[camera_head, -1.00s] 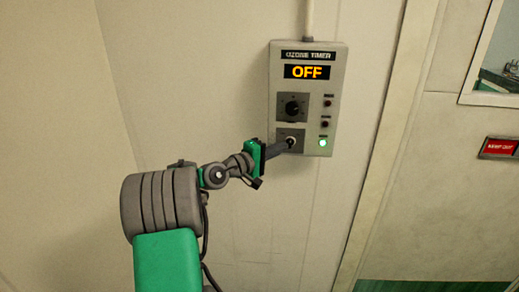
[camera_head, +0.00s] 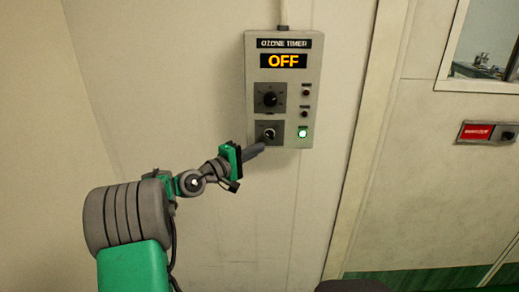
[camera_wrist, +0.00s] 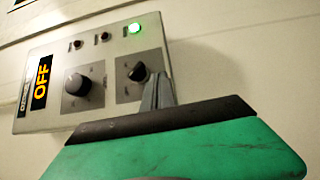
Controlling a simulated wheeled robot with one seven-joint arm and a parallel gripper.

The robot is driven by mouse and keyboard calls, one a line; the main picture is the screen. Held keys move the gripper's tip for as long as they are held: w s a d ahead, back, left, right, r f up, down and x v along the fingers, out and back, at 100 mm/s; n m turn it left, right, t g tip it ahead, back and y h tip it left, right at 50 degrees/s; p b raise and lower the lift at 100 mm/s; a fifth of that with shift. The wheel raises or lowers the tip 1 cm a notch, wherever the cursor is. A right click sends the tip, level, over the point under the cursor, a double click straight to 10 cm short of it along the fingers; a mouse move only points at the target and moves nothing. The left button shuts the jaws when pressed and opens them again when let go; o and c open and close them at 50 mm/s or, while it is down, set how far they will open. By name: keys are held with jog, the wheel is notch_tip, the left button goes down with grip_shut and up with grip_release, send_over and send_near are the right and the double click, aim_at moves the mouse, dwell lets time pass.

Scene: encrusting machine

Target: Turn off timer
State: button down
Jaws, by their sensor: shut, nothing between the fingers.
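The ozone timer (camera_head: 311,75) is a grey box on the wall, and its display (camera_head: 283,61) reads OFF in orange. An upper black knob (camera_head: 270,98) and a lower knob (camera_head: 268,134) sit on dark plates. A green lamp (camera_head: 303,132) glows at the lower right; two dark red lamps above it are unlit. My gripper (camera_head: 260,147) is shut and empty, its tips just below the lower knob. In the wrist view the fingers (camera_wrist: 158,92) stand beside the lower knob (camera_wrist: 137,72); whether they touch it I cannot tell.
A conduit (camera_head: 284,14) runs up from the box. To the right are a vertical wall trim (camera_head: 352,150), a window (camera_head: 487,50) and a red sign (camera_head: 480,132). The wall left of the box is bare.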

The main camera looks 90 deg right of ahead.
jog(key=w+a+f+b, duration=0.2)
jog(key=w+a+f, duration=0.4)
jog(key=a, duration=0.1)
jog(key=shift+w+f+b, duration=0.2)
jog(key=shift+b, duration=0.1)
